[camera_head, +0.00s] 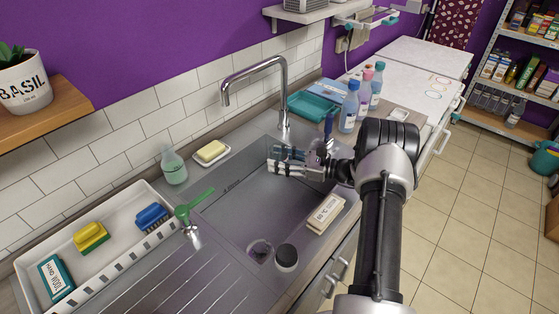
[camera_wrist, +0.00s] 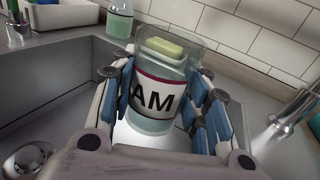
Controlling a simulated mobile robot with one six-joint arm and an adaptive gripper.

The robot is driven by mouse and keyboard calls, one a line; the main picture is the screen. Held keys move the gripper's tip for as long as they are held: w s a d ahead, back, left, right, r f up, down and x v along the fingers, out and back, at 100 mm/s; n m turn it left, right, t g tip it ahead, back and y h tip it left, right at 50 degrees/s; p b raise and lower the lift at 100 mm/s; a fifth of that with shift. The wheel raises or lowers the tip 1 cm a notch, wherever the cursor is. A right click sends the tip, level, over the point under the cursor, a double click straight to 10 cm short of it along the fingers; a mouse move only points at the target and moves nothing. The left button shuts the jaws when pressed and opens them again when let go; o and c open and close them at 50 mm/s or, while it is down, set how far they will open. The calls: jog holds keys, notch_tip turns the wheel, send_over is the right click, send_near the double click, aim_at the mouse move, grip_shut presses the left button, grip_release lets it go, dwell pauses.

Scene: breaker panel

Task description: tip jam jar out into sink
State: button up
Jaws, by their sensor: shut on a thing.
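My gripper (camera_head: 275,160) is above the far end of the sink (camera_head: 240,208), fingers pointing left. In the wrist view, my gripper (camera_wrist: 160,105) is shut on a clear glass jam jar (camera_wrist: 158,95), with blue pads on both sides. The label reads "AM", with its first letter hidden, and stands nearly upright with a slight lean. The bar of soap behind shows through the upper glass. I cannot tell how much is in the jar. In the head view, the jar is hard to make out between the fingers. The sink drain shows in the wrist view (camera_wrist: 28,160).
The faucet (camera_head: 283,95) rises behind the sink. A soap dish (camera_head: 211,153) and bottle (camera_head: 174,168) stand behind it. A dark-topped container (camera_head: 286,257) and pale box (camera_head: 327,213) are near the front edge. Bottles (camera_head: 350,105) stand right. The drying tray (camera_head: 110,240) is left.

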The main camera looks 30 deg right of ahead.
dwell(0.3)
jog(key=n, duration=0.1)
jog(key=d+r+n+h, duration=0.1)
jog(key=shift+w+n+g, duration=0.15)
jog(key=shift+n+g, duration=0.15)
jog(key=shift+g, duration=0.1)
jog(key=n+h+b, duration=0.2)
jog(key=n, duration=0.1)
jog(key=shift+w+d+f+h, duration=0.1)
jog(key=shift+d+f+h, duration=0.05)
jog(key=shift+d+h, duration=0.2)
jog(key=shift+n+g+h+b, duration=0.35)
jog(key=shift+n+b, duration=0.15)
jog(key=shift+b, duration=0.5)
jog(key=shift+f+n+h+b, duration=0.15)
jog(key=shift+n+h+b, duration=0.15)
jog(key=shift+b, duration=0.25)
jog(key=shift+a, duration=0.1)
jog(key=shift+a+f+n+h, duration=0.15)
jog(key=shift+n+h, duration=0.55)
